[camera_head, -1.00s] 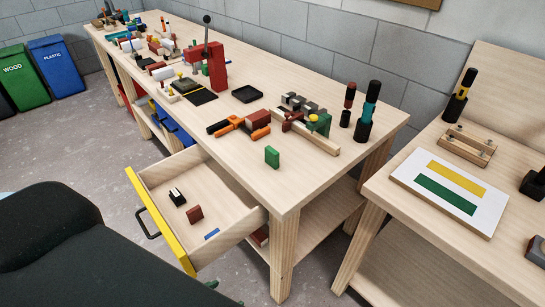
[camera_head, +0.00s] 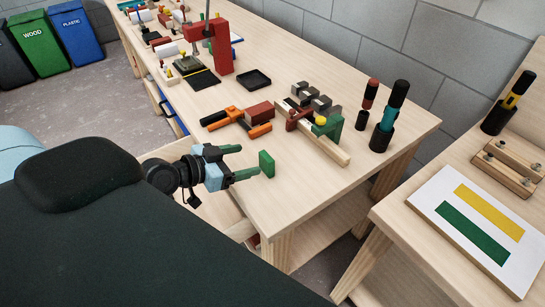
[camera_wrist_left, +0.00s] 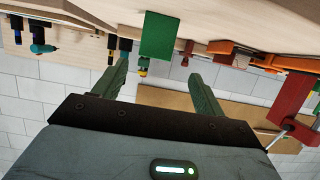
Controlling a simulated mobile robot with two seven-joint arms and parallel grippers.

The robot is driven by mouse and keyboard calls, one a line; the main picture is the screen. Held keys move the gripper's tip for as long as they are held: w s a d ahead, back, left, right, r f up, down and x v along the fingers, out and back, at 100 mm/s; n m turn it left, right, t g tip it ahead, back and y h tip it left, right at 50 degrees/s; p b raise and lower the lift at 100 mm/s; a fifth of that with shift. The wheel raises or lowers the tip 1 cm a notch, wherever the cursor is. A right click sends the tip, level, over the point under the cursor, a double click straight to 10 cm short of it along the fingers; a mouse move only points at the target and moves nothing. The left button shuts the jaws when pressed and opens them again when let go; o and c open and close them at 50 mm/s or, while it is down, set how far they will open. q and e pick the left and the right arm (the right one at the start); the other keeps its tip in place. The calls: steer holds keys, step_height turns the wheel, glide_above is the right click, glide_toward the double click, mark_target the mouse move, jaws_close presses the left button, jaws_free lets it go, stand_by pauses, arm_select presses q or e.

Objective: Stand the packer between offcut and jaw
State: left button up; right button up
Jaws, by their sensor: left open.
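A small green block (camera_head: 267,163), which I take to be the packer, stands upright near the bench's front edge. It also shows in the left wrist view (camera_wrist_left: 157,36), centred beyond the fingertips. My left gripper (camera_head: 246,161) is open and empty, its fingers pointing at the block from the left, apparently just short of it. Its fingers also show in the left wrist view (camera_wrist_left: 158,74). Behind the block lies an orange-and-black clamp (camera_head: 236,117) with a red-brown block (camera_head: 258,111), perhaps the offcut, at its jaw (camera_head: 260,130). My right gripper is out of view.
A pale batten (camera_head: 327,149) with red and green clamp parts lies right of the clamp. A black tray (camera_head: 254,80) and a red press (camera_head: 221,47) stand farther back. Dark holders with tools (camera_head: 382,137) are at the right. My arm mostly hides the open drawer.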

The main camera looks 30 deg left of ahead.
mark_target(263, 159)
arm_select(q)
steer(key=shift+w+d+f, duration=0.1)
steer(key=shift+w+d, duration=0.1)
steer(key=shift+x, duration=0.85)
steer(key=shift+w+d+f, duration=0.1)
steer(key=shift+w, duration=0.1)
steer(key=shift+w+d+p, duration=0.25)
steer(key=shift+w+p, duration=0.05)
steer(key=x, duration=0.3)
steer(key=shift+w+d+f+p, duration=0.1)
steer(key=shift+d+f+p, duration=0.1)
steer(key=shift+d+p, duration=0.1)
steer(key=shift+w+f, duration=0.25)
steer(key=shift+w, duration=0.05)
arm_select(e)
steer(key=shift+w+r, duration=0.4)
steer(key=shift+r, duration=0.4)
